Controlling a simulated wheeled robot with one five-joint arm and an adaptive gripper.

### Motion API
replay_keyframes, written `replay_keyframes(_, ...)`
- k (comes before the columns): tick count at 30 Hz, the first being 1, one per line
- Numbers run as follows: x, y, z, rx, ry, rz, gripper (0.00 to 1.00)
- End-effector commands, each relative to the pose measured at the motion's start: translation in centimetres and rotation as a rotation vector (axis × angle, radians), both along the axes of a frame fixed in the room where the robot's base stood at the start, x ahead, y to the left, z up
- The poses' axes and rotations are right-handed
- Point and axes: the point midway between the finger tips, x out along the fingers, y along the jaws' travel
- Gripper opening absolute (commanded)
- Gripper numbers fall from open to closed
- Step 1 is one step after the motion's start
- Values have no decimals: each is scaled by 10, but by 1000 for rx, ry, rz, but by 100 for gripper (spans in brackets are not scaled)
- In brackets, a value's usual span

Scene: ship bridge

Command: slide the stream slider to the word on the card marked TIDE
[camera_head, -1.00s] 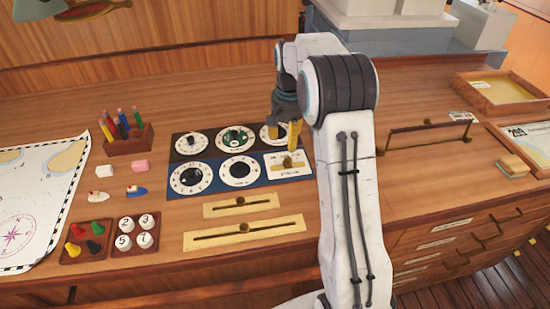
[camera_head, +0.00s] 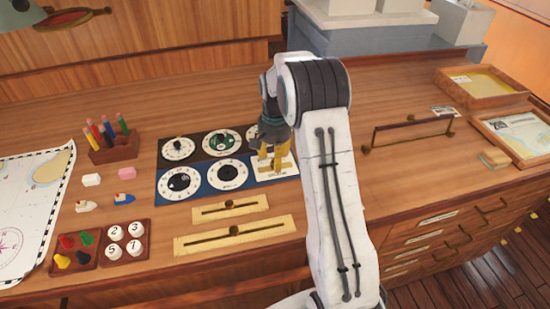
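The stream slider seems to be the small white panel (camera_head: 288,172) at the right end of the blue dial row. Its lettering is too small to read, and its knob is hidden behind my gripper. My gripper (camera_head: 271,160), with yellow fingertips, points down over this panel. The fingertips are apart with a gap between them. I cannot tell whether they touch the panel or straddle the knob. No card can be read as TIDE; a small white card (camera_head: 443,111) lies at the right, its text unreadable.
Several round dials (camera_head: 179,182) sit left of the gripper. Two brass sliders, a short one (camera_head: 230,208) and a long one (camera_head: 236,236), lie in front. A raised brass rail (camera_head: 412,131) and trays (camera_head: 485,86) are at the right. My arm hides the desk's middle.

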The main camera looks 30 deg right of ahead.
Motion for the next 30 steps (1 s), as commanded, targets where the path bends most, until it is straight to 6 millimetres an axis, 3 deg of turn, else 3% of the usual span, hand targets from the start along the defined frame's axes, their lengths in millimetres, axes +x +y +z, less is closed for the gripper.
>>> replay_keyframes(14, 0, 0, -8, -1, -1, 0, 50)
replay_keyframes(30, 0, 0, -8, 0, 0, 0, 2)
